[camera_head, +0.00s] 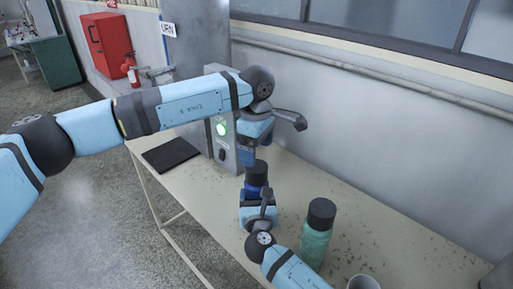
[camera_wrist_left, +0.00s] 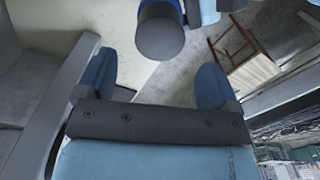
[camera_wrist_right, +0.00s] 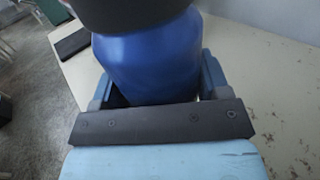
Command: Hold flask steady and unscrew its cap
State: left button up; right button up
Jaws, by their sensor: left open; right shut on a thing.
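A blue flask (camera_head: 257,191) with a black cap (camera_head: 257,170) stands upright on the table, its lower part hidden by my right arm. My right gripper (camera_head: 257,200) is shut around its body; the blue body (camera_wrist_right: 150,65) and cap (camera_wrist_right: 130,12) fill the top of the right wrist view. My left gripper (camera_head: 247,154) is open and empty, pointing down just above and beside the cap. In the left wrist view the cap (camera_wrist_left: 160,40) is ahead of the open fingers, not between them.
A teal flask with a black cap (camera_head: 315,243) stands on the table (camera_head: 352,250) right of my right arm. A white cup (camera_head: 363,283) is at the bottom edge. Behind my left gripper are a grey box with a green light (camera_head: 222,150) and a black mat (camera_head: 171,155).

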aim_at(257, 166)
pick_arm(q)
jog(key=m, duration=0.6)
jog(key=shift+m, duration=0.3)
jog(key=m, duration=0.5)
jog(key=shift+m, duration=0.4)
jog(key=shift+f, duration=4)
jog(key=shift+c, duration=0.4)
